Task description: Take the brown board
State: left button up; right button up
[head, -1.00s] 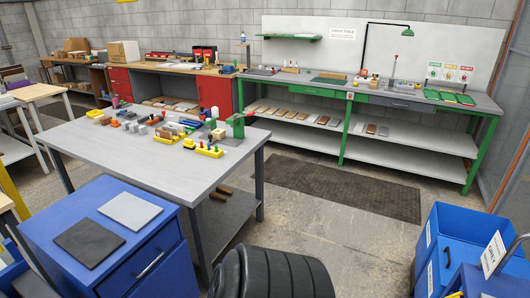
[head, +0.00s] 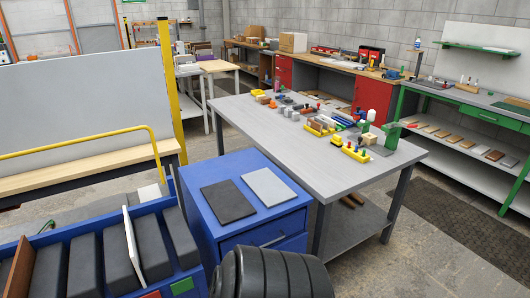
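Neither of my grippers is in view.
A blue cabinet (head: 222,166) right of the rack carries a black plate (head: 228,201) and a grey plate (head: 269,187). Behind it a grey table (head: 338,180) holds small coloured parts. A yellow rail (head: 80,146) and pale wooden bench (head: 70,176) stand behind the rack.

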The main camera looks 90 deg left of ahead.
aim_at(18, 286)
jog(key=u, duration=3.4)
